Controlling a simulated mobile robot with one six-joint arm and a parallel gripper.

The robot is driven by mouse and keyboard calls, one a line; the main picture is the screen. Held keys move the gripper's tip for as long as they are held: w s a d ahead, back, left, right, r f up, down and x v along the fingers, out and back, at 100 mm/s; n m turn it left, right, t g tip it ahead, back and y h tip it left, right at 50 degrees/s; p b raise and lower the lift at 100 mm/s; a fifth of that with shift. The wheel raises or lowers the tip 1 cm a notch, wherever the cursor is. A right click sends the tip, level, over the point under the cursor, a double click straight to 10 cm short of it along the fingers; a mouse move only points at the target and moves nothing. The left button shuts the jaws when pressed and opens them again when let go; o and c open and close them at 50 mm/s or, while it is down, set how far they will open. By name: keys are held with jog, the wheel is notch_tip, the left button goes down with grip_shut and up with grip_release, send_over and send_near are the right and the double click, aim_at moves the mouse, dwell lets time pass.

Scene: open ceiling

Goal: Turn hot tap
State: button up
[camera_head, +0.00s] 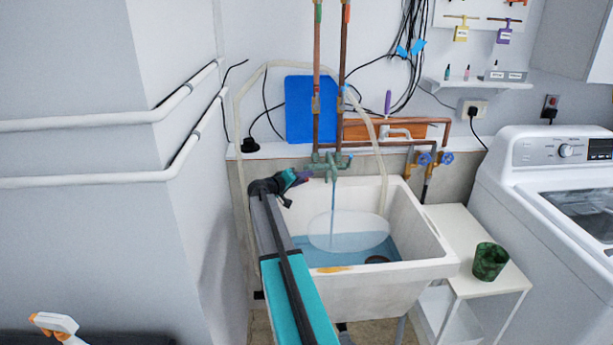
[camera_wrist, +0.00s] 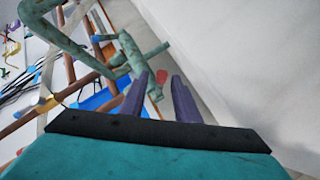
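A green, weathered double tap (camera_head: 330,164) is fixed above the white laundry sink, fed by two copper pipes. A thin stream of water (camera_head: 333,198) falls from its spout. The red hot handle (camera_wrist: 161,77) shows in the wrist view, between and just past my fingertips; I cannot tell whether they touch it. In the head view it is mostly hidden by my gripper (camera_head: 300,178), which is at the tap's left end. In the wrist view my gripper (camera_wrist: 158,80) has its two purple fingers apart, with nothing held.
The sink (camera_head: 428,272) holds blue water and a pale round object (camera_head: 348,231). A pale hose (camera_head: 383,170) curves into it. Blue valves (camera_head: 447,157) are on the wall to the right. A grey wall corner (camera_head: 185,215) stands close left of my arm.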

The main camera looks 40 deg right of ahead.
jog(key=shift+x, duration=1)
grip_shut()
